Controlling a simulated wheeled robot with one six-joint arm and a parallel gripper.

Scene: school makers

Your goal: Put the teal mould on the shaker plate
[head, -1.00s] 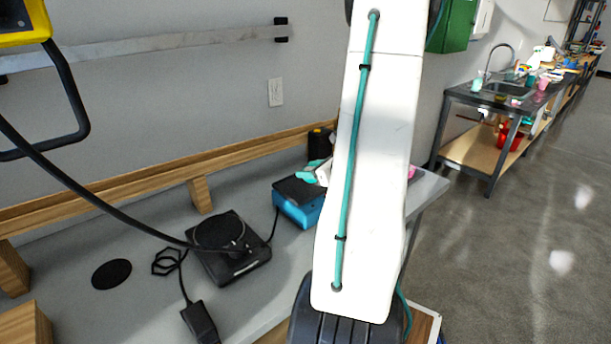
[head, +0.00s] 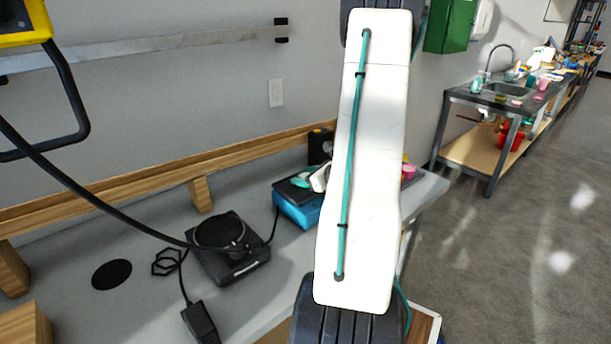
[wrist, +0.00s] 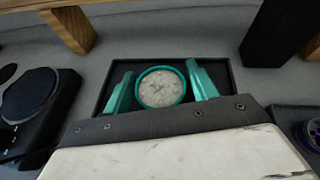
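The teal mould (wrist: 161,87) is round, with a teal rim and a pale speckled filling. In the wrist view it lies flat on the black top of the shaker plate (wrist: 221,72). My gripper (wrist: 160,76) has its two teal fingers on either side of the mould, with narrow gaps showing, so it looks open around it. In the head view the shaker (head: 297,209) is a blue box with a black top. My gripper (head: 308,177) is low over that top, partly hidden by my arm; mould and fingers are hard to separate there.
A black device with a round disc (head: 220,235) stands on the grey bench left of the shaker, with a cable and a black power brick (head: 200,322). A dark block (head: 320,145) stands behind the shaker. A wooden rail (head: 150,181) runs along the wall. The front bench has clear patches.

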